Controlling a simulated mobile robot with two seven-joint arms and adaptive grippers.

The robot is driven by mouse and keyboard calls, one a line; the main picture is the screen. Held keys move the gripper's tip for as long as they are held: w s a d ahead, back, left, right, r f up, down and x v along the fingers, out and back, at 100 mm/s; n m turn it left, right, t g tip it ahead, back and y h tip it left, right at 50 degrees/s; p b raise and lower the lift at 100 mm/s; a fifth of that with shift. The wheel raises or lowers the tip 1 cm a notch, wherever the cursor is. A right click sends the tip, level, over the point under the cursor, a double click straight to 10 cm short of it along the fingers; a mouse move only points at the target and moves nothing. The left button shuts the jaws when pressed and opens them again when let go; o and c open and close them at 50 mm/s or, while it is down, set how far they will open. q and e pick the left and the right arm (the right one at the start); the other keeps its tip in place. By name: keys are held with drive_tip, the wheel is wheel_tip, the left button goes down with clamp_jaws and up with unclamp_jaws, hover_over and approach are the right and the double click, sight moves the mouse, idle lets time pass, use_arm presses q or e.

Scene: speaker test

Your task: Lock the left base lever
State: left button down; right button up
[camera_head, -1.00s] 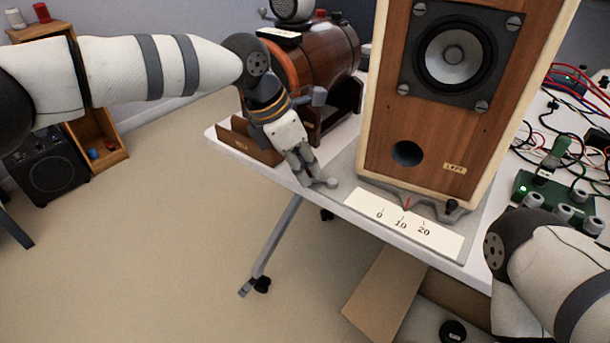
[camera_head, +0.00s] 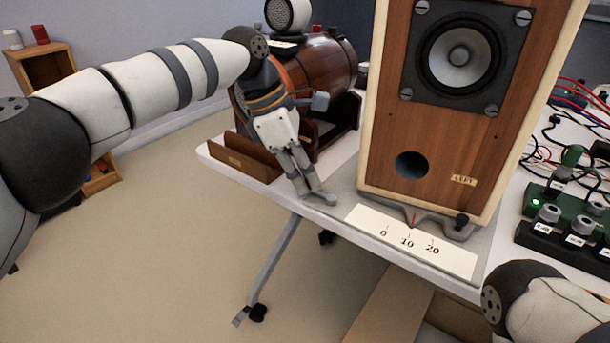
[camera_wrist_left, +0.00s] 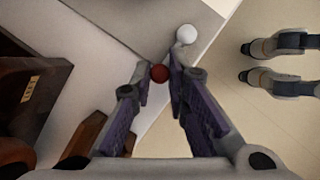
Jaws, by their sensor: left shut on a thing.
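The speaker (camera_head: 440,110) with a "LEFT" label stands on a grey base plate (camera_head: 345,194) on the white table. A grey lever (camera_head: 325,201) shows at the base's front left corner. My left gripper (camera_head: 312,196) reaches down there from the left, its fingers shut on the lever; they hide much of it. In the left wrist view, a red ball (camera_wrist_left: 159,73) shows between the fingertips and a pale round knob (camera_wrist_left: 186,34) just beyond the right finger. Which part is pinched is hard to tell. My right gripper is out of view.
A scale card (camera_head: 410,241) marked 0, 10, 20 lies in front of the speaker, with a red pointer (camera_head: 414,220) near 10. A wooden barrel-like device (camera_head: 320,75) and wooden holder (camera_head: 240,158) stand left. Cables and a terminal block (camera_head: 570,235) lie right.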

use_arm(q)
drive_tip(key=shift+f, duration=0.1)
drive_tip(key=c, duration=1.6)
unclamp_jaws()
drive_tip(key=shift+d, duration=0.1)
drive_tip(key=shift+o, duration=0.2)
drive_tip(key=v, duration=1.2)
